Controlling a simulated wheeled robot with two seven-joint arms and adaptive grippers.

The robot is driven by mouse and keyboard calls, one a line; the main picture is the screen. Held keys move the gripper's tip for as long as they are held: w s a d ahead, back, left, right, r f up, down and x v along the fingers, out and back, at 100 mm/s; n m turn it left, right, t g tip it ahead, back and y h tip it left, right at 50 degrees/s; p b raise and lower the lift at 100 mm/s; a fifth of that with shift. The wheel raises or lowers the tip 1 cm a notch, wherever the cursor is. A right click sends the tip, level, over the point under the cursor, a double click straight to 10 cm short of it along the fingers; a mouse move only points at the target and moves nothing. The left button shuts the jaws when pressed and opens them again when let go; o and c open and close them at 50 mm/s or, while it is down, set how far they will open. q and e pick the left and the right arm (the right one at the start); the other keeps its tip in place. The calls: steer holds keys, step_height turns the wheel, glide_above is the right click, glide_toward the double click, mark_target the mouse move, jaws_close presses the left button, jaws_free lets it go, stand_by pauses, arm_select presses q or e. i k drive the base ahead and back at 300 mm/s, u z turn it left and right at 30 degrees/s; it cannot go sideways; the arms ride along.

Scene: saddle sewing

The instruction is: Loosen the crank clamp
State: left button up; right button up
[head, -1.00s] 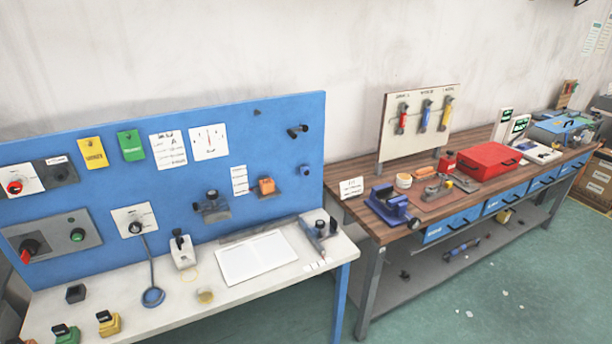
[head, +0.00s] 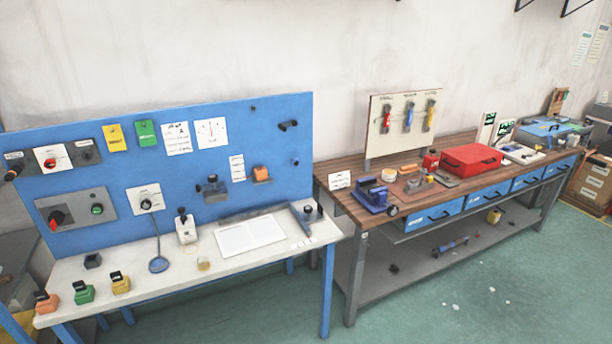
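No part is clearly labelled as the crank clamp. A blue vise-like clamp (head: 372,199) with a dark round knob at its front sits on the near left corner of the wooden workbench. A grey clamp-like tool (head: 304,220) with a dark knob stands at the right end of the white-topped bench. A grey device with a dark knob (head: 211,191) is mounted on the blue panel. Which of these is the crank clamp, and how tight it is, I cannot tell. Neither of my grippers is in view.
The blue panel (head: 260,145) stands behind the white-topped bench (head: 130,259), which holds a white sheet (head: 250,236) and several coloured blocks. The wooden workbench (head: 325,172) carries a red case (head: 472,158). Green floor (head: 440,300) in front is clear apart from small scraps.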

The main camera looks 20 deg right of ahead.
mark_target(296, 163)
steer(key=u, duration=0.05)
steer(key=k, duration=0.5)
steer(key=z, duration=1)
steer(key=i, duration=1.55)
steer(key=u, duration=0.3)
